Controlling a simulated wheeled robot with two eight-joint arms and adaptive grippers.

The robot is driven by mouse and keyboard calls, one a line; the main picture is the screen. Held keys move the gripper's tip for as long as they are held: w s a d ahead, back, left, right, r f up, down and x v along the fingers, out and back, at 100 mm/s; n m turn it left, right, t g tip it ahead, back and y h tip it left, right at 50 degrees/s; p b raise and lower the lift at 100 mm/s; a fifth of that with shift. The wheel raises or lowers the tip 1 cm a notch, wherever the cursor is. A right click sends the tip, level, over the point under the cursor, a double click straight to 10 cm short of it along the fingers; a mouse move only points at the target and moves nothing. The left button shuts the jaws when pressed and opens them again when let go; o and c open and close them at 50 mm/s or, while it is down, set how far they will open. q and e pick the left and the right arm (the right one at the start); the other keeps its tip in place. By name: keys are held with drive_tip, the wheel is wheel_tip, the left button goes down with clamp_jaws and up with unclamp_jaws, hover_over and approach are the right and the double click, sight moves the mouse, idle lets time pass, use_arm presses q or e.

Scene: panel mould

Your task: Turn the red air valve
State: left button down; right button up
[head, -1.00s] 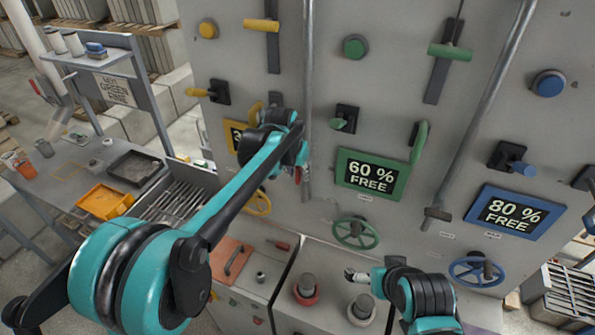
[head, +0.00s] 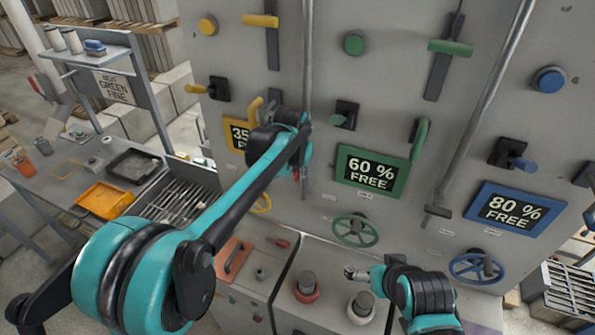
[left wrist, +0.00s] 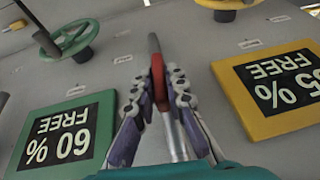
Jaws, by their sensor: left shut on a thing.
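The red air valve (left wrist: 158,72) is in the middle of the left wrist view, on a thin grey pipe (left wrist: 174,136). My left gripper (left wrist: 158,86) is shut on it, with one purple-grey finger on each side. In the head view only a small red piece of the valve (head: 296,174) shows below my left wrist, which hides most of it and the left fingers. My right gripper (head: 354,273) is low in the head view, away from the valve. Its fingers are too small to judge.
The grey panel carries a yellow sign (left wrist: 280,92), a green sign (head: 372,172) and a blue sign (head: 516,212). A green handwheel (head: 355,231) and a blue handwheel (head: 477,269) stick out below. A workbench (head: 45,192) with trays stands at the left.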

use_arm(q)
drive_tip(key=y+b, duration=0.1)
drive_tip(key=t+y+b, duration=0.1)
drive_tip(key=m+y+b, duration=0.1)
drive_tip(key=shift+d+f, duration=0.25)
drive_tip(key=shift+d, duration=0.05)
drive_tip(key=shift+s+d+f+m+t+y+b, duration=0.1)
drive_tip(key=shift+m+t+y+b, duration=0.45)
drive_tip(key=shift+t+y+b, duration=1.1)
drive_tip(key=shift+s+f+m+t+y+b, duration=0.15)
drive_tip(key=shift+m+t+y+b, duration=0.55)
drive_tip(key=shift+y+b, duration=1.85)
drive_tip(key=shift+w+d+f+m+t+y+b, duration=0.1)
drive_tip(key=shift+m+t+y+b, duration=0.35)
drive_tip(key=shift+t+y+b, duration=1.65)
drive_tip(key=shift+g+h+b, duration=0.85)
drive_tip(key=shift+h+b, duration=0.1)
drive_tip(key=shift+h, duration=0.05)
drive_tip(key=c, duration=1.6)
unclamp_jaws()
drive_tip(key=shift+o, duration=0.2)
drive_tip(key=shift+s, duration=0.1)
drive_tip(key=v, duration=1.2)
